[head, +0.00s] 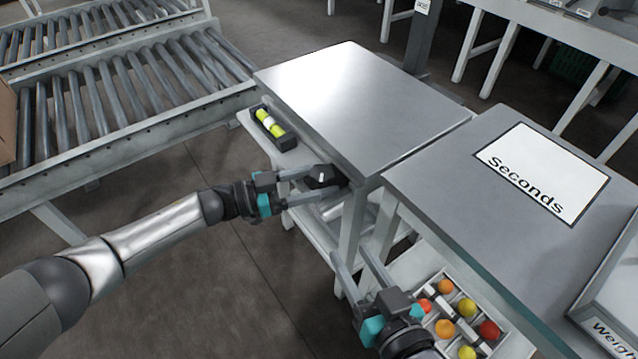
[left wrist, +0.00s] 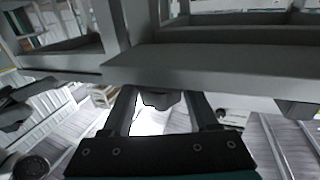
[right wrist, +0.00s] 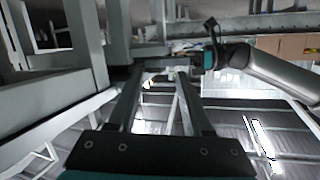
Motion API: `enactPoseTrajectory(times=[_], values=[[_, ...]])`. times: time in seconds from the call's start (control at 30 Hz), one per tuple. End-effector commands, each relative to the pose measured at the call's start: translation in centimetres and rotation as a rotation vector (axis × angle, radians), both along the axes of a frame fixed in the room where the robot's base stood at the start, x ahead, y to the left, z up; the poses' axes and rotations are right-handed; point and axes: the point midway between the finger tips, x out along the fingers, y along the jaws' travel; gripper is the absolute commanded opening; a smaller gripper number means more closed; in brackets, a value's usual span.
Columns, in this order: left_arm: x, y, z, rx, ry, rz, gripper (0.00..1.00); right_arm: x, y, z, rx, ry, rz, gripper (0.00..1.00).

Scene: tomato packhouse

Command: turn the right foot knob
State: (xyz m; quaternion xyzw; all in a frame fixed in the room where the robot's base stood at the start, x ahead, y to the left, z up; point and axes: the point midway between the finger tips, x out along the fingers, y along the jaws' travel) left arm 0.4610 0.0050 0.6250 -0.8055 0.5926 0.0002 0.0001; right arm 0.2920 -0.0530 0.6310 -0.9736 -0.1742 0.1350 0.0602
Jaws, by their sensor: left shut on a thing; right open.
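A black knob (head: 322,174) with a white mark on top sits at the near corner of the steel table (head: 345,95), below its top. My left gripper (head: 325,186) is shut on this knob, one finger on each side. In the left wrist view the dark knob (left wrist: 160,101) shows between the fingers, under the table's edge; its far side is hidden. My right gripper (head: 352,262) is open and empty, lower and nearer, beside the table legs. A spirit level (head: 270,124) with a yellow-green vial in a black holder lies on a ledge at the table's left side.
A second grey table (head: 450,165) with a "Seconds" sign (head: 541,174) stands close on the right. Below it, a divided tray (head: 484,346) holds several tomatoes near my right gripper. Roller conveyors (head: 120,95) run at the left. The floor in front is clear.

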Motion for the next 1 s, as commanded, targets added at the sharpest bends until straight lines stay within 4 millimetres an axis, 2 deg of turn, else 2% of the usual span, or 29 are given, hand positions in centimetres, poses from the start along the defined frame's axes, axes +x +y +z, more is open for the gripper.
enactPoseTrajectory(times=[0.33,0.9,0.93,1.0], values=[[0.1,0.0,-0.1,0.0,0.0,-0.075,0.04,-0.7,0.8,1.0,0.088,-0.132,-0.007,0.5],[0.1,0.0,0.0,0.0,0.001,-0.091,0.04,-0.9,0.9,1.4,0.107,-0.161,-0.01,0.5],[0.1,0.0,0.0,0.0,0.001,-0.091,0.61,-0.9,0.9,1.4,0.107,-0.161,-0.01,0.5],[0.1,0.0,0.0,0.0,0.001,-0.091,0.69,-0.9,0.9,1.4,0.107,-0.161,-0.01,0.5]])
